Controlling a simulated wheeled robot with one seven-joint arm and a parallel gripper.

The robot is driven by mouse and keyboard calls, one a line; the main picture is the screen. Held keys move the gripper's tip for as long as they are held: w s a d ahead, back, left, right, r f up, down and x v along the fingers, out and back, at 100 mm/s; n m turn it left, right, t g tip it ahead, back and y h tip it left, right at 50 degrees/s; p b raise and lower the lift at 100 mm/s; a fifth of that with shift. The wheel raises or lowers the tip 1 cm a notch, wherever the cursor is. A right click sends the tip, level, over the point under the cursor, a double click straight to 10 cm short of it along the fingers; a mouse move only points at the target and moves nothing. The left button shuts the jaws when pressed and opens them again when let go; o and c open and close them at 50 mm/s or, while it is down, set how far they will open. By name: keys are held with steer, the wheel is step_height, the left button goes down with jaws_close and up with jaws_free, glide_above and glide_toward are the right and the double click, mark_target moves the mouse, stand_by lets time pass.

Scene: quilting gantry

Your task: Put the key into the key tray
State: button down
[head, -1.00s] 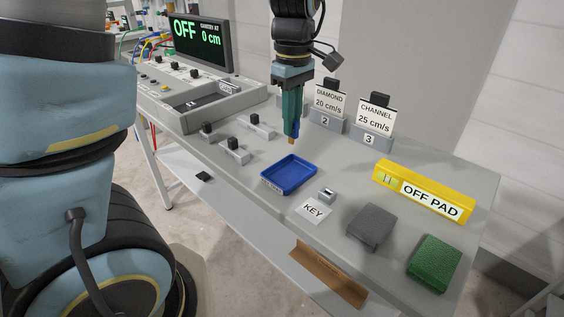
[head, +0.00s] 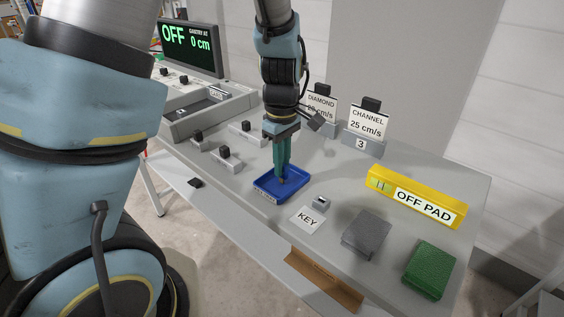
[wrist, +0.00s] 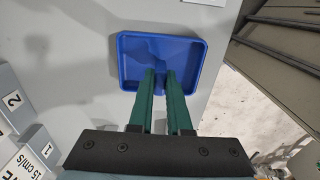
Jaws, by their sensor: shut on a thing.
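The blue key tray (head: 300,181) lies on the grey table in the head view, and it also shows in the wrist view (wrist: 134,62). My gripper (head: 283,175) points down with its green fingertips over and within the tray's outline; the fingertips also show over the tray in the wrist view (wrist: 160,74). It is shut on the key (head: 282,183), of which only a small brownish bit shows at the fingertips. The rest of the key is hidden by the fingers. I cannot tell whether the key touches the tray floor.
A KEY label (head: 307,219) and a small metal block (head: 321,203) sit right of the tray. A grey block (head: 367,233), a green block (head: 431,268) and the yellow OFF PAD bar (head: 416,197) are further right. Black-knobbed sliders (head: 225,158) stand left of the tray.

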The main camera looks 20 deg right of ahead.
steer(key=shift+f, duration=0.1)
steer(key=c, duration=1.3)
jaws_free()
steer(key=shift+f, duration=0.1)
steer(key=o, duration=0.4)
steer(key=shift+o, duration=0.2)
step_height(320, 180, up, 12)
steer(key=shift+r+b, duration=0.2)
steer(key=shift+b, duration=0.2)
steer(key=a+f+m, duration=0.3)
steer(key=a, duration=0.9)
steer(key=w+a+f+m+t, duration=0.1)
steer(key=a+f+m, duration=0.2)
steer(key=a, duration=1)
steer(key=shift+a+f+m+t, duration=0.15)
steer(key=shift+m+t, duration=0.15)
steer(key=shift+m, duration=0.2)
steer(key=shift+w, duration=0.1)
